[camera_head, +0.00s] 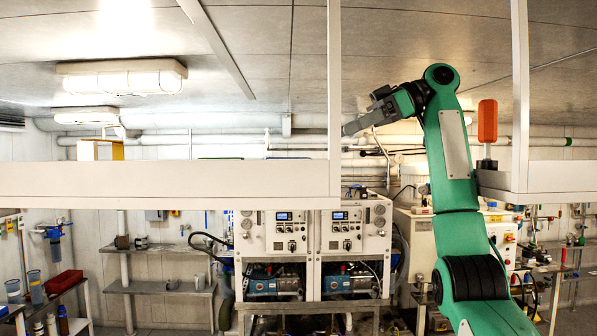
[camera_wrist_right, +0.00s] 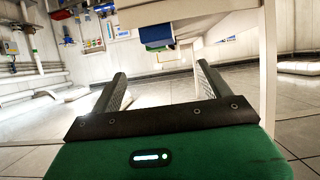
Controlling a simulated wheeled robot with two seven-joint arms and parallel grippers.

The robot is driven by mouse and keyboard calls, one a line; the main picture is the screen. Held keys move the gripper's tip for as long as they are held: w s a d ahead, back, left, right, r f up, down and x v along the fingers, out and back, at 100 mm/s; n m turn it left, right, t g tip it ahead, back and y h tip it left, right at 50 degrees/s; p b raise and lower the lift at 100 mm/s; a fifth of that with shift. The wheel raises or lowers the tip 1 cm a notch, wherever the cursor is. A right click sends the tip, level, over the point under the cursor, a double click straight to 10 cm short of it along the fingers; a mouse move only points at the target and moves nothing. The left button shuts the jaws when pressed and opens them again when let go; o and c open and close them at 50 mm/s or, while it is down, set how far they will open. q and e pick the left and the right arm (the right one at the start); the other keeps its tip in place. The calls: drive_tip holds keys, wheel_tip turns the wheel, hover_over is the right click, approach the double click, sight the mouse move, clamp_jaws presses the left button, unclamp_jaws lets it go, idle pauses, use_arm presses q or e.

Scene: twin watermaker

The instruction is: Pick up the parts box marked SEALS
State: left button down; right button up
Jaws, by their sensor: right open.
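No SEALS marking is readable in either view. On the overhead white shelf in the head view, a pale box with a yellow side (camera_head: 117,151) stands at the left. Only thin top edges of a green thing (camera_head: 220,158) and a blue thing (camera_head: 291,157) show above the shelf's front board. My right gripper (camera_head: 347,129) is raised at the shelf's height, right of these and pointing left. In the right wrist view my right gripper (camera_wrist_right: 160,88) is open and empty. Beyond its fingers are a blue box (camera_wrist_right: 156,34) and a green edge (camera_wrist_right: 160,47), apart from them. My left gripper is out of view.
The white shelf frame (camera_head: 160,183) crosses the head view, with an upright post (camera_head: 334,90) close to my right gripper. A red thing (camera_head: 487,121) stands on the shelf's right section. Ceiling lamps (camera_head: 122,77) hang above. Watermaker units (camera_head: 315,235) stand below.

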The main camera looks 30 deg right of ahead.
drive_tip(key=p+x, duration=0.2)
drive_tip(key=x, duration=0.6)
drive_tip(key=shift+a+r, duration=0.15)
drive_tip(key=shift+r, duration=0.05)
drive_tip(key=shift+a+f, duration=0.1)
drive_tip(key=shift+f, duration=0.15)
drive_tip(key=shift+w+a+f+p, duration=0.15)
drive_tip(key=shift+w+a+p, duration=0.1)
drive_tip(key=shift+a+p, duration=0.3)
drive_tip(key=p+x, duration=0.2)
drive_tip(key=x, duration=0.1)
drive_tip(key=shift+w, duration=0.15)
drive_tip(key=shift+w+a+f, duration=0.15)
drive_tip(key=shift+a+f, duration=0.2)
drive_tip(key=shift+f, duration=0.1)
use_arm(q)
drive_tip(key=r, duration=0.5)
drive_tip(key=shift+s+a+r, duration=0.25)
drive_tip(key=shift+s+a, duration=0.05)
use_arm(e)
drive_tip(key=shift+c, duration=0.4)
